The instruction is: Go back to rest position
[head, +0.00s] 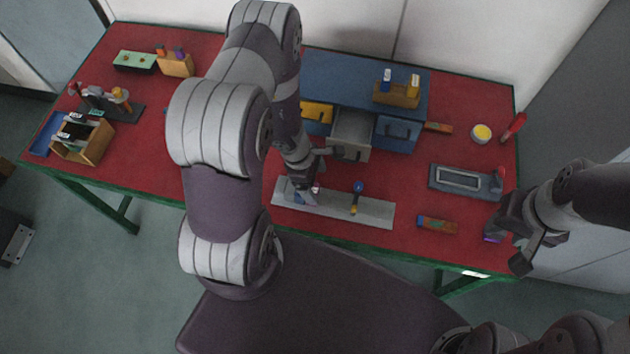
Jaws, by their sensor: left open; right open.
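My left gripper (308,188) is over the near middle of the red table (400,190), at the left part of a long light-grey plate (378,210). A small blue and white item shows at its fingertips; I cannot tell whether they touch it. The gripper is open. My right gripper (505,250) is open above the table's near right corner, with a small purple item (492,238) beside it. My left arm's links cover part of the table's left middle.
A blue drawer unit (395,132) stands at the back, with its grey middle drawer (350,135) pulled out. A grey framed device (460,179) lies at the right. A wooden box (88,145) and a dark fixture (110,105) stand at the left. A yellow-topped round container (482,132) is at the back right.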

